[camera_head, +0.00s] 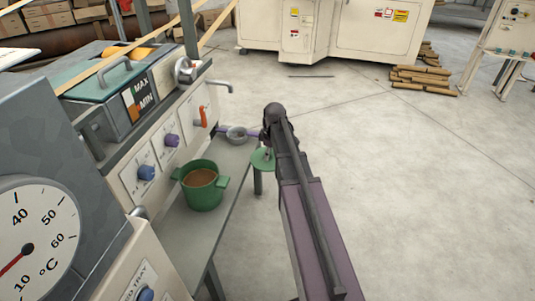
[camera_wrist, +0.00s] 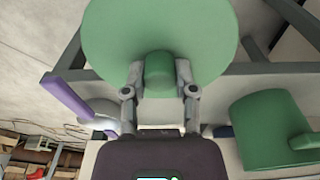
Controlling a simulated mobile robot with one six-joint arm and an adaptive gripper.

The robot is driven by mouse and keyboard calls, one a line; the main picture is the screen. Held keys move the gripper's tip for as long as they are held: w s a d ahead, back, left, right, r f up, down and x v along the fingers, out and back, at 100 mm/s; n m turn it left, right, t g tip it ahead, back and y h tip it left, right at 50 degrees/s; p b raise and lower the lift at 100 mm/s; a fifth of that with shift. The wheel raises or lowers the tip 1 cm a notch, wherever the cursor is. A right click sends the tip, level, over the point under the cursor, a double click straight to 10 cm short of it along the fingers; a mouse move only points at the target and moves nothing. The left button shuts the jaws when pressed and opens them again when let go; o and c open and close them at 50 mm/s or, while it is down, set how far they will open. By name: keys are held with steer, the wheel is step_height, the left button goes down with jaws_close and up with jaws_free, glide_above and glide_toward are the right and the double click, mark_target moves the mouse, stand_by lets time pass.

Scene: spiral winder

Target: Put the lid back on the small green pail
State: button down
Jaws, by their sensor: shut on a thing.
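The small green pail (camera_head: 202,188) stands upright and uncovered on the grey bench, with brown contents showing inside. In the wrist view the pail (camera_wrist: 268,132) is at the lower right. My gripper (camera_wrist: 160,85) is shut on the knob of the round green lid (camera_wrist: 115,40). In the head view the lid (camera_head: 262,160) is partly hidden by my arm, to the right of the pail and apart from it, near the bench's right edge.
A grey ladle with a purple handle (camera_head: 236,134) lies on the bench (camera_head: 222,215) behind the pail. A machine panel with blue, purple and orange controls (camera_head: 170,140) rises along the bench's left side. Open floor (camera_head: 420,190) lies to the right.

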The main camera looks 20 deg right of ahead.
step_height(320, 180, up, 4)
steer(key=p, duration=0.4)
steer(key=shift+d+f, duration=0.1)
steer(key=shift+d, duration=0.05)
stand_by(0.5)
